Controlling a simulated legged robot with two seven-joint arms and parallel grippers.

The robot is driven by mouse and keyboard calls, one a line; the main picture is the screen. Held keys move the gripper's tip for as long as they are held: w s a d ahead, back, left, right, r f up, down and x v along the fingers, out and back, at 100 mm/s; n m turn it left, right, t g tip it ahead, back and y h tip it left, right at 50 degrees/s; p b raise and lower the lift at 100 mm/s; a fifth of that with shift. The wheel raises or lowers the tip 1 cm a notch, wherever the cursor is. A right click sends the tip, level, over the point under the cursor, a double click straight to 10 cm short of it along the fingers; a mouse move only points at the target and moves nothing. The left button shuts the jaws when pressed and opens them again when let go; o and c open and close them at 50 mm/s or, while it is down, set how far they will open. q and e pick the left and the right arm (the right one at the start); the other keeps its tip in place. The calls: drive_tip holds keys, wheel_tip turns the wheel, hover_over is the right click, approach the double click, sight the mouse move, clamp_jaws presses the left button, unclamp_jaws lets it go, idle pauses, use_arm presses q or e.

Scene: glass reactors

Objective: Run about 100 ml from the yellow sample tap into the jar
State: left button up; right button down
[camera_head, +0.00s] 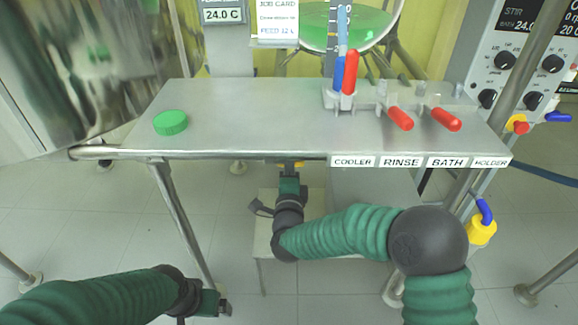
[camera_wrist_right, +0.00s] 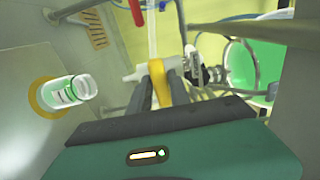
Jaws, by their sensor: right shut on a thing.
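The yellow sample tap (camera_wrist_right: 180,92) shows in the right wrist view, beside a pale pipe fitting. My right gripper (camera_wrist_right: 167,82) is shut on its yellow handle. In the head view, that gripper (camera_head: 290,178) is under the front edge of the steel shelf, with a bit of yellow at its tip. The clear jar (camera_wrist_right: 64,93) has a white label and some green in it, and sits over a yellow ring at the left of the wrist view. I cannot tell its level. My left gripper (camera_head: 212,303) is low at the left, away from the tap; its fingers are unclear.
A green cap (camera_head: 171,122) lies on the steel shelf (camera_head: 240,120). Red-handled valves (camera_head: 400,118) stand at its back right. A glass vessel with green liquid (camera_head: 345,28) is behind it. A shelf leg (camera_head: 183,220) stands between my arms.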

drive_tip(key=shift+f, duration=0.35)
drive_tip(key=c, duration=1.4)
unclamp_jaws()
drive_tip(key=shift+o, duration=0.6)
drive_tip(key=shift+r, duration=0.15)
drive_tip(key=s+p, duration=0.6)
drive_tip(key=s, duration=1.1)
drive_tip(key=shift+p, duration=0.3)
drive_tip(key=shift+w, duration=0.1)
